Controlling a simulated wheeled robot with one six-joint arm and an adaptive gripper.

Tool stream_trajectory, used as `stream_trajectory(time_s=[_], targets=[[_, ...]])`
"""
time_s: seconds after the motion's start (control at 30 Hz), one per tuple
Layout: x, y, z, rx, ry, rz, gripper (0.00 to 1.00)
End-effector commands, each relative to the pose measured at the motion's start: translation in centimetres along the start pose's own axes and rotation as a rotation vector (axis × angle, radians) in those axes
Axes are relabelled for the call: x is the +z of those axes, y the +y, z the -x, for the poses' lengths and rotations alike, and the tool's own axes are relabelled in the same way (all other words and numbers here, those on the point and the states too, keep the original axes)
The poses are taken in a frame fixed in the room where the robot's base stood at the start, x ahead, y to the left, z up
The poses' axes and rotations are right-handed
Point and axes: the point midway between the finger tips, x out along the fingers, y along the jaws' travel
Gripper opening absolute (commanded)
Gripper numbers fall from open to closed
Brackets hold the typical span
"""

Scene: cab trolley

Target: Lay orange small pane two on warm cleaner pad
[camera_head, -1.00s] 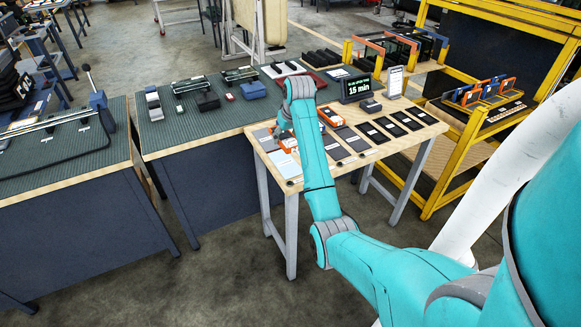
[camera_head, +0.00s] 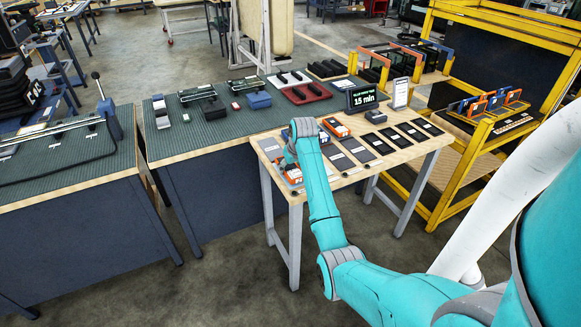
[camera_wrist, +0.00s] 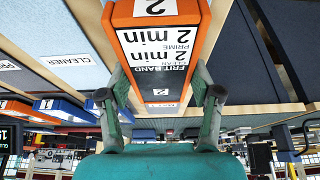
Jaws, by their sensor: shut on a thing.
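My gripper (camera_wrist: 160,103) is shut on an orange pane (camera_wrist: 205,25). In the head view the held orange pane (camera_head: 293,178) is low over the front left of the small wooden table, partly hidden by my arm. A blue-grey pad (camera_wrist: 35,28) with a "CLEANER" label lies left of the pane in the wrist view. I cannot tell whether this is the warm one. What lies under the pane is hidden, and I cannot tell whether the pane touches it.
Another orange pane (camera_head: 335,127) lies near the table's back. Dark grey pads (camera_head: 341,161) and black pads (camera_head: 394,138) lie in rows to the right. A "15 min" display (camera_head: 362,98) stands at the back edge. A yellow rack (camera_head: 460,165) stands right of the table.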

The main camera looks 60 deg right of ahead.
Motion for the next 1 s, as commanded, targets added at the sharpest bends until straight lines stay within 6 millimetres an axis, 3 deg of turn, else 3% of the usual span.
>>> stream_trajectory(time_s=[0.1, 0.13, 0.2, 0.23, 0.67, 1.0], targets=[[0.1, 0.0, -0.2, 0.0, 0.0, 0.0, 0.21], [0.1, 0.0, -0.2, 0.0, 0.0, 0.0, 0.69], [0.1, 0.0, -0.2, 0.0, 0.0, 0.0, 0.86], [0.1, 0.0, -0.2, 0.0, 0.0, 0.0, 0.89], [-0.1, 0.0, 0.5, 0.0, 0.002, 0.0, 0.89], [-0.1, 0.0, 6.7, 0.001, 0.005, 0.0, 0.89]])
